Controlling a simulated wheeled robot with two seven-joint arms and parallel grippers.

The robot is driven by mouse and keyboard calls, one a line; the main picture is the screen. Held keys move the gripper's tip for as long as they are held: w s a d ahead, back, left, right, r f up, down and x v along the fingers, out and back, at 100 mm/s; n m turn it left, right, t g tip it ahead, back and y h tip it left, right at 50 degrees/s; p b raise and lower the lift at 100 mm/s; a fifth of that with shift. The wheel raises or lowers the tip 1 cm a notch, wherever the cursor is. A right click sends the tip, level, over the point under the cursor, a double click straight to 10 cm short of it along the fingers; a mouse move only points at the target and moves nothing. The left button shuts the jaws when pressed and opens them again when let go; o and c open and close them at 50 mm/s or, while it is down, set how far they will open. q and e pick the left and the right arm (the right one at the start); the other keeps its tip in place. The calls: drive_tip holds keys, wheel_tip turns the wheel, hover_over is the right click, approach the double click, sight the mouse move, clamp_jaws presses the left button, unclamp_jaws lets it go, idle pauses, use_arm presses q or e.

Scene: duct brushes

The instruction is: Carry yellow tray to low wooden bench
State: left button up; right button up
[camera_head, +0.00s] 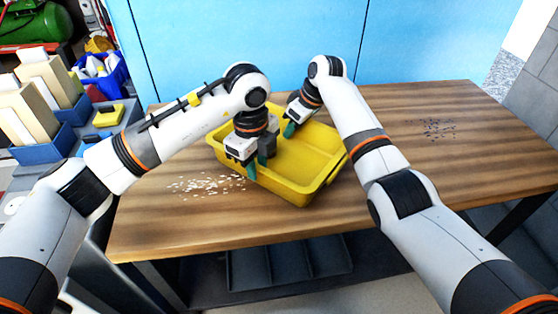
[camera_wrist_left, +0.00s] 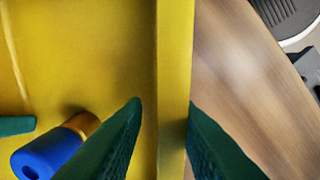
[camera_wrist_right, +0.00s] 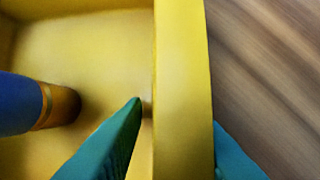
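The yellow tray (camera_head: 310,158) is over the wooden table in the head view; I cannot tell whether it touches the wood. My left gripper (camera_head: 256,168) is at its near-left wall. In the left wrist view one finger is inside the tray wall (camera_wrist_left: 174,60) and one outside. My right gripper (camera_head: 291,126) is at the far wall, also with a finger on each side of the wall (camera_wrist_right: 182,70). Both look shut on the walls, though the rims partly hide the outer fingers. A blue cylinder with a gold collar (camera_wrist_left: 48,155) is inside the tray.
The wooden table top (camera_head: 430,170) is clear right of the tray, apart from dark specks (camera_head: 436,129). White bits (camera_head: 207,185) lie near its left side. Blue bins (camera_head: 48,148) and a yellow item (camera_head: 108,117) stand at the left. A blue wall (camera_head: 260,40) is behind.

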drive_tip(key=shift+r, duration=0.15)
use_arm(q)
wheel_tip(320, 180, up, 11)
drive_tip(key=shift+s+a+f, duration=0.15)
drive_tip(key=shift+s, duration=0.1)
use_arm(e)
drive_tip(key=v, duration=1.2)
